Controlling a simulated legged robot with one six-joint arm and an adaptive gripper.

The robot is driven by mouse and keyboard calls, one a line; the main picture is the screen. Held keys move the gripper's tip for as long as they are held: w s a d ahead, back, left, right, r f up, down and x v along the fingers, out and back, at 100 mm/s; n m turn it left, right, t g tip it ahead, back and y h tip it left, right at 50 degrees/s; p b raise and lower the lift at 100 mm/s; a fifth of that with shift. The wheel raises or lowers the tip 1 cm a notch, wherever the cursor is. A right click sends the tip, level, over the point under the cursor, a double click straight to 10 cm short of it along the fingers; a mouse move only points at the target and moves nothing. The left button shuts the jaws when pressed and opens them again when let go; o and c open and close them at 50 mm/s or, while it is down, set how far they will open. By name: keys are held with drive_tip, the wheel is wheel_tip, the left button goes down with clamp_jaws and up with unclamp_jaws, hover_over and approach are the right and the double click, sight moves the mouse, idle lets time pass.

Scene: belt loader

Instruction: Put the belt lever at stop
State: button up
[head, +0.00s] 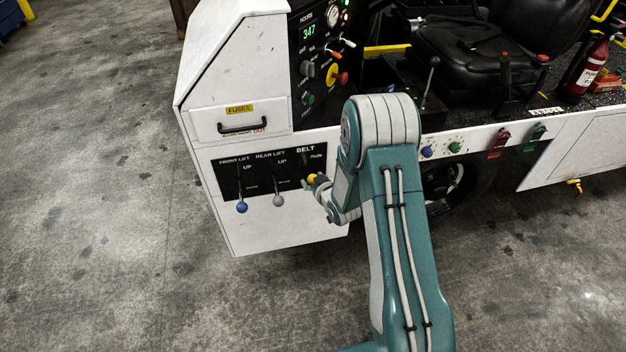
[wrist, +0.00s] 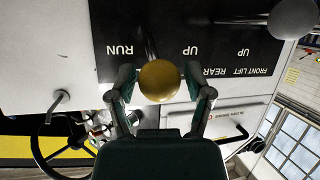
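The belt lever has a yellow ball knob (head: 311,179) and sits at the right end of the black lever panel (head: 228,178) on the white loader's side. The knob also shows in the wrist view (wrist: 160,81), with its metal rod running to the panel near the word RUN. My gripper (head: 319,186) is at the knob; in the wrist view its two fingers (wrist: 163,92) stand on either side of the knob, open, with small gaps visible. My arm hides part of the panel's right end in the head view. I cannot read a stop label.
The front lift lever with a blue knob (head: 242,207) and the rear lift lever with a grey knob (head: 278,201) hang left of the belt lever. Above are a drawer handle (head: 242,127) and a red-yellow button (head: 337,77). Open concrete floor lies left and in front.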

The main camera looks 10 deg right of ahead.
clamp_jaws()
wheel_tip(320, 180, down, 6)
drive_tip(key=s, duration=0.1)
drive_tip(key=shift+s, duration=0.2)
drive_tip(key=o, duration=0.7)
unclamp_jaws()
drive_tip(key=shift+r, duration=0.1)
drive_tip(key=v, duration=1.2)
drive_tip(key=shift+w, duration=0.1)
